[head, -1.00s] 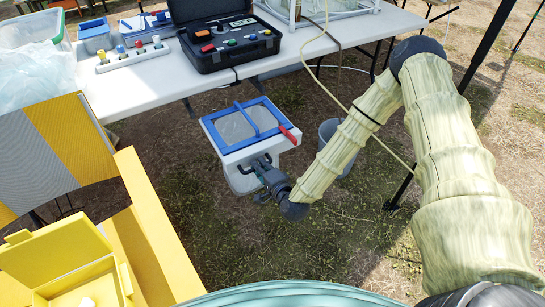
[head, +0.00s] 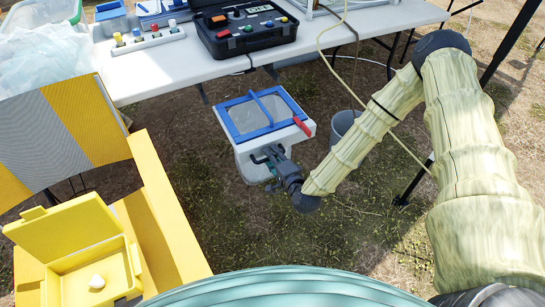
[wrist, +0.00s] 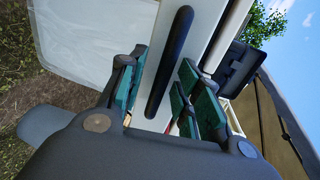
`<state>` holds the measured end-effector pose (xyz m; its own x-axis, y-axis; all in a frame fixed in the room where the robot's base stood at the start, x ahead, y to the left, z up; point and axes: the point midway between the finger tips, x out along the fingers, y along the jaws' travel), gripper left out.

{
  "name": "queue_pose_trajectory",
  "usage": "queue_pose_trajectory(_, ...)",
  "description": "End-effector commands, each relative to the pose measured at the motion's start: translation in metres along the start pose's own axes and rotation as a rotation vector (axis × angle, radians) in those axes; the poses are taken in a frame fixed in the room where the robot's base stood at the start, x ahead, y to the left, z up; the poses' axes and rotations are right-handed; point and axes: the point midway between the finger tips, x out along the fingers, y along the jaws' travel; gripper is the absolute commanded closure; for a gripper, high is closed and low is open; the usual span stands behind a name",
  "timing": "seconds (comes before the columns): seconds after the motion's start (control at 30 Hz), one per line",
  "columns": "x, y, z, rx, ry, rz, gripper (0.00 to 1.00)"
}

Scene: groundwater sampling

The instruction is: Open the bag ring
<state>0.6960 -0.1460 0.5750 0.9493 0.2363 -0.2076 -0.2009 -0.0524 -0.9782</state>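My gripper (head: 264,157) is at the front side of the white box (head: 252,172), below the frame. In the wrist view my gripper (wrist: 160,92) has its green-padded fingers apart, with a long black handle (wrist: 169,62) on a white face between them. I see no clear contact with the handle.
The white table (head: 190,62) above holds a black instrument case (head: 235,47) and a rack of coloured caps (head: 147,38). A grey bucket (head: 343,124) stands behind my forearm. A yellow open box (head: 70,262) is at the left. Cords hang near my arm; bare grass lies in front.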

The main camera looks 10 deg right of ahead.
Motion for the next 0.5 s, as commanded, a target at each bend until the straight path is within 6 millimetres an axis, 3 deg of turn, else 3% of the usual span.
queue_pose_trajectory(0.17,-0.015,0.001,0.0,0.001,0.0,0.002,0.67)
queue_pose_trajectory(0.5,-0.076,0.001,-0.001,0.003,0.001,0.003,0.67)
